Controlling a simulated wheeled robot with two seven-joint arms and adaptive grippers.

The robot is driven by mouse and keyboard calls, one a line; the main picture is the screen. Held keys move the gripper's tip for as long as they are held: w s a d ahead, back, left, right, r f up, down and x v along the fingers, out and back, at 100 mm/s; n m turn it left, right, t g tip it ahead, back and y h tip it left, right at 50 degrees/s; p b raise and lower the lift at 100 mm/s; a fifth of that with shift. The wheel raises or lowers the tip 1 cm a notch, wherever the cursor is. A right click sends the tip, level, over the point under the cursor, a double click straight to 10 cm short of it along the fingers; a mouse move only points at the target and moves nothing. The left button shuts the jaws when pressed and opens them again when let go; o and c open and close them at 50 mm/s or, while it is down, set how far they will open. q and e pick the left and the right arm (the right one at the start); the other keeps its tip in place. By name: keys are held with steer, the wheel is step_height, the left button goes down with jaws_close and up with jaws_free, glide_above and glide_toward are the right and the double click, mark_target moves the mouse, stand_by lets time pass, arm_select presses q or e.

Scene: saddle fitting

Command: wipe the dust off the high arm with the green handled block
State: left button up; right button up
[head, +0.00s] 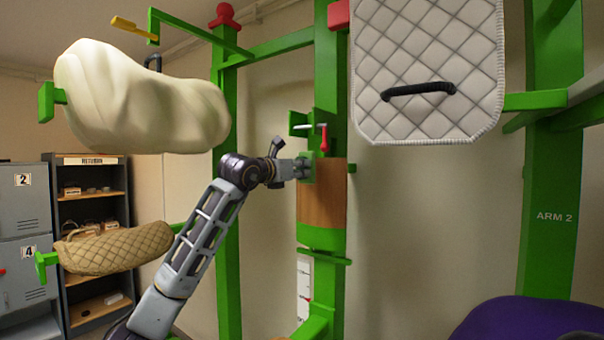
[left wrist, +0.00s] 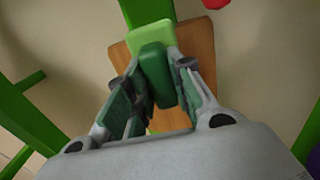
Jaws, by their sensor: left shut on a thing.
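My left gripper (head: 300,168) is raised at the middle of the head view, beside a wooden panel (head: 325,195) on a green post. In the left wrist view my left gripper (left wrist: 158,85) has its fingers on either side of a dark green handle (left wrist: 156,72). A lighter green part (left wrist: 150,38) shows behind the handle, against the wooden panel (left wrist: 196,55). I cannot tell whether the block touches the panel. A green high arm (head: 200,30) runs from a red-topped post at upper left. No dust can be made out on it. My right gripper is not in view.
A cream pad (head: 140,100) hangs at left, above a tan quilted pad (head: 115,248). A white quilted pad (head: 428,70) hangs at upper right. A red-handled tool (head: 323,138) is above the panel. A purple shape (head: 525,320) is at lower right.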

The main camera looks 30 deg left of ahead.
arm_select(q)
steer(key=shift+s+a+b, duration=0.2)
steer(key=shift+s+b, duration=0.4)
steer(key=shift+s, duration=0.65)
steer(key=shift+s, duration=0.15)
steer(key=shift+s+a+b, duration=0.2)
steer(key=shift+s+b, duration=0.6)
steer(key=shift+s, duration=0.55)
steer(key=shift+f, duration=0.1)
